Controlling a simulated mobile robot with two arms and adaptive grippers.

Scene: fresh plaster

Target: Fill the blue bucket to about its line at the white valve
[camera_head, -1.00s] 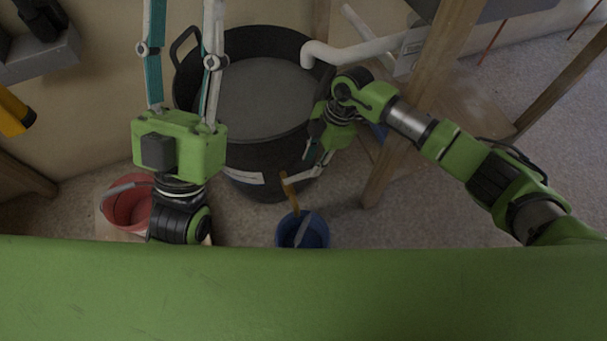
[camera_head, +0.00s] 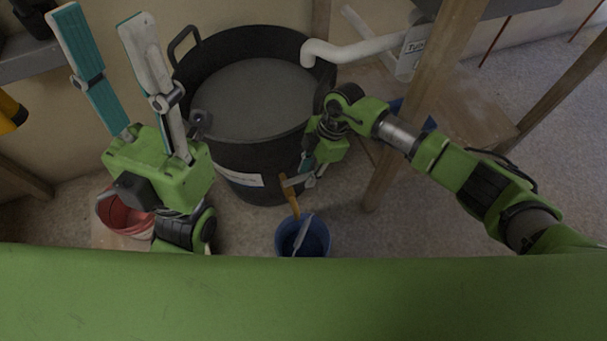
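The blue bucket (camera_head: 318,243) is at the bottom middle, below the front of the black tub, its lower part hidden by my green body. A grey strip and an orange-brown grip (camera_head: 292,205) rise from it. My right gripper (camera_head: 294,182) has its fingertips at the top of this grip and appears shut on it. A white pipe (camera_head: 360,50) reaches left and ends over the tub's rim; I cannot make out a valve handle. My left gripper (camera_head: 103,18) is open and empty, its two long fingers pointing up, left of the tub. The bucket's line is not visible.
The large black tub (camera_head: 247,160) with grey contents fills the middle. A red bucket (camera_head: 121,217) stands at lower left, partly behind my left arm. Wooden posts (camera_head: 400,140) stand right of the tub. Floor at right is clear.

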